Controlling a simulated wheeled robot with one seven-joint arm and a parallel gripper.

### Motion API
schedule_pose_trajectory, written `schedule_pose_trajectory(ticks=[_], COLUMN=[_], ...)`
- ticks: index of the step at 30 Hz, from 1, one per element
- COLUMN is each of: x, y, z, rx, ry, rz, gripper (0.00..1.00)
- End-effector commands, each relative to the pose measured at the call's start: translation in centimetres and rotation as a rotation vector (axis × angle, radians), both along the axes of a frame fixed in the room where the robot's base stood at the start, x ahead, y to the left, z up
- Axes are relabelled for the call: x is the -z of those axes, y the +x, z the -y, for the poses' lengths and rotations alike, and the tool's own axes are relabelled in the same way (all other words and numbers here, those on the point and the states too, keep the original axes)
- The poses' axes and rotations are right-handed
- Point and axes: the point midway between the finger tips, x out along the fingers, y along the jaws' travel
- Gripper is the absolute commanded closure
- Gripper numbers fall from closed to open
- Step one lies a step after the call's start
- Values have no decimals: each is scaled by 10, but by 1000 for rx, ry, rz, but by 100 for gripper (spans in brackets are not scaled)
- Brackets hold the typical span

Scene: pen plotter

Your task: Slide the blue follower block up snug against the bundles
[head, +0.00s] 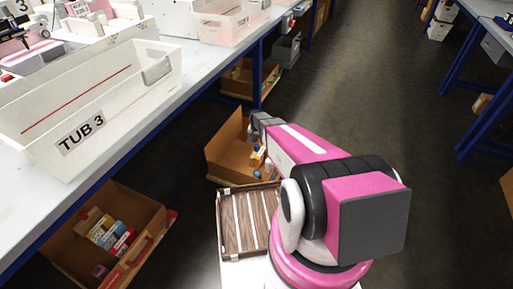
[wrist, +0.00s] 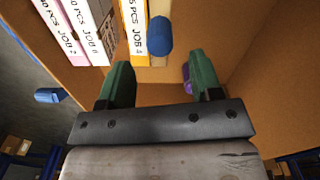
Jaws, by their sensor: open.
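My gripper (wrist: 160,74) is open in the wrist view, its two green fingers apart with nothing held between them. Ahead of the fingers is a blue rounded piece (wrist: 160,37); I cannot tell whether it is the follower block. Upright white, pink and yellow-edged packs (wrist: 97,28) with "PCS JOB" print stand beyond, side by side; they may be the bundles. In the head view my arm reaches toward an open cardboard box (head: 228,160) on the floor; my fingertips cannot be made out there. TUB 3 (head: 100,110) stands on the left bench, with a grey plate (head: 157,70) at its far end.
Cardboard walls (wrist: 270,60) rise close around my fingers. A small purple thing (wrist: 187,78) shows beside the right finger. Another blue piece (wrist: 48,95) is at the left. A second cardboard box (head: 105,240) holds coloured packs. The aisle floor (head: 400,110) at right is clear.

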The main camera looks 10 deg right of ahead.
Motion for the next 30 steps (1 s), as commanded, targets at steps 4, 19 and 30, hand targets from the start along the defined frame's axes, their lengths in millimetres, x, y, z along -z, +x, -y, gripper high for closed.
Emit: schedule_pose_trajectory(ticks=[4, 19, 30], x=[30, 60, 60], y=[2, 0, -2], z=[0, 0, 2], rx=[1, 1, 2], ry=[1, 1, 0], rz=[-2, -1, -1], gripper=[41, 41, 100])
